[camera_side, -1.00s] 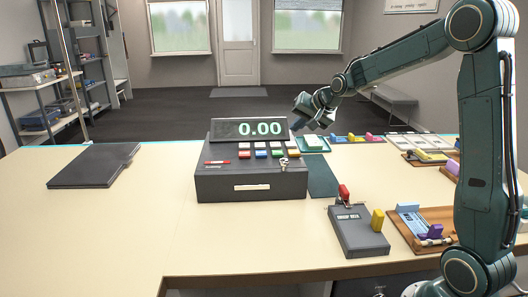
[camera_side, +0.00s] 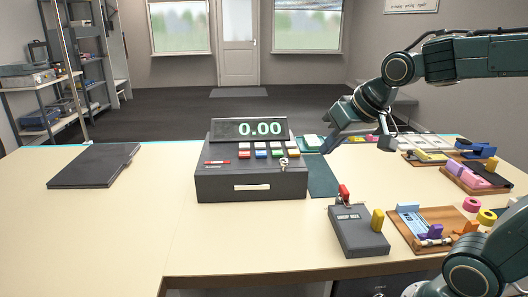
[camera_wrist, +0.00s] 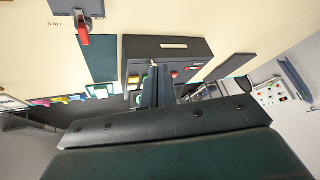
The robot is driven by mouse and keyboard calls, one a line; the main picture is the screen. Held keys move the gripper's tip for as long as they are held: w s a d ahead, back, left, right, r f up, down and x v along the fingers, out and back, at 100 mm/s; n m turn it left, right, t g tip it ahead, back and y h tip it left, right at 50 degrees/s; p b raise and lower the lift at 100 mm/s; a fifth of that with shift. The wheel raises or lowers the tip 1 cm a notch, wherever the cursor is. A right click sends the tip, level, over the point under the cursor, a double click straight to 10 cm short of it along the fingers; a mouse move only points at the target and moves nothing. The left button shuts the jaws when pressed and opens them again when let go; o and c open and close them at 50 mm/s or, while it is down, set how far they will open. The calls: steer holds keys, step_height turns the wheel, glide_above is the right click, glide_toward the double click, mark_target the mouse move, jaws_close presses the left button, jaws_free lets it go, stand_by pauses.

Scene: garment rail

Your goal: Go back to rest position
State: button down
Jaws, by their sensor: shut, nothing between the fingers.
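Wooden boards with coloured pieces (camera_side: 435,226) line the right side. A dark folder (camera_side: 95,166) lies at left. The counter's (camera_side: 110,235) front left is clear.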

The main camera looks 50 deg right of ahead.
steer(key=s+a+f+n, duration=0.1)
steer(key=s+n, duration=0.1)
steer(key=s, duration=0.4)
steer(key=s+a+f+n+g, duration=0.1)
steer(key=s+a, duration=0.1)
steer(key=s, duration=0.4)
steer(key=shift+s+a+f+n, duration=0.3)
steer(key=shift+s+f+n, duration=0.05)
steer(key=shift+f+n, duration=0.05)
